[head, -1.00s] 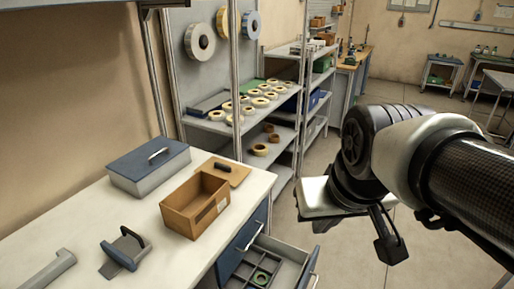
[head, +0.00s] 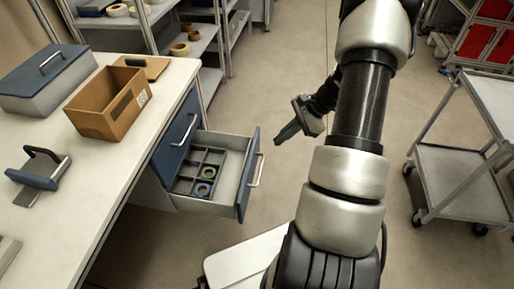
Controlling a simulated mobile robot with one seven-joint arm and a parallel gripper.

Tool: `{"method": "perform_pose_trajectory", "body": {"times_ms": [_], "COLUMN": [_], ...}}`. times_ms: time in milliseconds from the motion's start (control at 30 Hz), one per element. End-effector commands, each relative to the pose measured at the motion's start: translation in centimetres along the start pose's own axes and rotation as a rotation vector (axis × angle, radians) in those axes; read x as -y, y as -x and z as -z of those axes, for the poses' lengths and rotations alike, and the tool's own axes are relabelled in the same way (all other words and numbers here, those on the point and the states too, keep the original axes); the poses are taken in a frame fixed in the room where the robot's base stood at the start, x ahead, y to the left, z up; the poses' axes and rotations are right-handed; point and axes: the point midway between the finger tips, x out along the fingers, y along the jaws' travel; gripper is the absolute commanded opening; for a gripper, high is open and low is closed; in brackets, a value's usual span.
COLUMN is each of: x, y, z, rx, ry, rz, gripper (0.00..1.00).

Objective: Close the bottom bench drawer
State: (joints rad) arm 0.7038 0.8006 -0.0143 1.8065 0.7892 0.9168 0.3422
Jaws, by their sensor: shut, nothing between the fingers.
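The bottom bench drawer (head: 248,175) is pulled out from the white-topped bench (head: 150,140), below a shut blue upper drawer (head: 178,138). Its blue front faces right and carries a metal bar handle (head: 258,171). My gripper (head: 278,140) is shut and empty. In the picture it shows to the right of the drawer front and slightly above its handle, apart from it.
A metal cart (head: 460,180) stands at the right. A shelf with tape rolls (head: 180,49) is behind. Floor beyond the drawer is clear.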

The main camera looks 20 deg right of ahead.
Motion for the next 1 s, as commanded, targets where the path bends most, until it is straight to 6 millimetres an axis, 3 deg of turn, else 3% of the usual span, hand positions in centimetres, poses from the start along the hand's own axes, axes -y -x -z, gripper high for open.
{"method": "perform_pose_trajectory", "body": {"times_ms": [33,100,300,467,900,1000], "x": [-0.4,-0.4,-0.4,-0.2,1.3,2.0], "y": [-2.4,-4.2,-6.7,-7.9,-16.5,-17.4], "z": [2.7,5.0,8.3,8.4,7.1,6.0], "rx": [0.045,0.097,0.178,0.186,0.185,0.183], "ry": [-0.112,-0.240,-0.434,-0.453,-0.448,-0.446], "rz": [0.031,0.076,0.145,0.151,0.148,0.150], "gripper": [0.00,0.00,0.00,0.00,0.00,0.00]}}
